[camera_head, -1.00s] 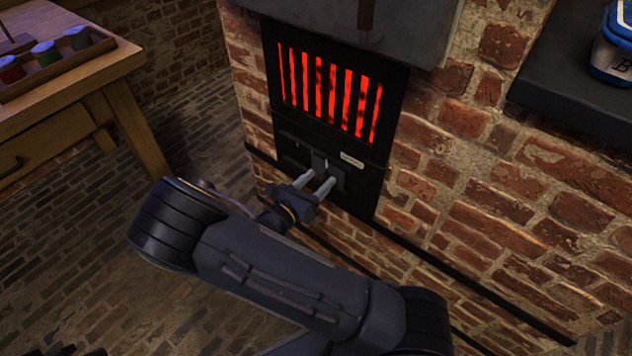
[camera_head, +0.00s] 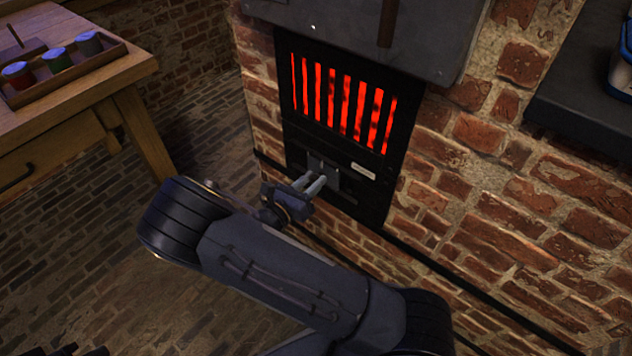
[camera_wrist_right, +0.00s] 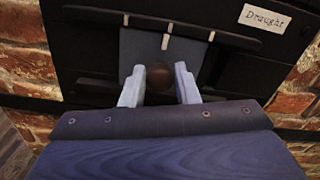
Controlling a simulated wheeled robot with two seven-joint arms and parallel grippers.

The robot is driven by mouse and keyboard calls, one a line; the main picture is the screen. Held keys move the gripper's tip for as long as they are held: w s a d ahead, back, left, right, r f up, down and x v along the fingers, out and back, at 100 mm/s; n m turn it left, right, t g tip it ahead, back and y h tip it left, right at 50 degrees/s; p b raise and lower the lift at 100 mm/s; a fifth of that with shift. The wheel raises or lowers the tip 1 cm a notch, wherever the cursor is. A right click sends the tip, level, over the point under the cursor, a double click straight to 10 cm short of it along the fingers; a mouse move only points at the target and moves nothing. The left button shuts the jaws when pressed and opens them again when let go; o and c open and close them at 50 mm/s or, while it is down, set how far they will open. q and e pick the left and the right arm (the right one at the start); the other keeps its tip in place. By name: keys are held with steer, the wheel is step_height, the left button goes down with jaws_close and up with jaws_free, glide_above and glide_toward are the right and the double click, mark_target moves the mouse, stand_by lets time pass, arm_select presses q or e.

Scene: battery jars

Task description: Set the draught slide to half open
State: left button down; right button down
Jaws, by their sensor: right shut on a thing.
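The draught slide is a blue-grey plate (camera_wrist_right: 141,48) in a dark panel under the stove's grate, seen also in the head view (camera_head: 322,163). It has a dark round knob (camera_wrist_right: 160,77). My right gripper (camera_wrist_right: 160,88) is shut on this knob, one finger on each side; it shows in the head view too (camera_head: 318,181). Short white marks run along the panel above the slide. The white line on the plate (camera_wrist_right: 165,41) stands close to the middle mark (camera_wrist_right: 170,28). My left gripper is not in view.
A white "Draught" label (camera_wrist_right: 264,17) is right of the slide. Red glowing grate bars (camera_head: 343,95) are above it. Brick wall (camera_head: 500,200) surrounds the stove. A wooden table (camera_head: 90,85) with a tray of coloured jars (camera_head: 58,62) is at left.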

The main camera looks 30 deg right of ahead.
steer(key=shift+s, duration=0.15)
steer(key=c, duration=1.1)
jaws_free()
steer(key=p+v, duration=0.2)
steer(key=v, duration=0.6)
steer(key=shift+d, duration=0.1)
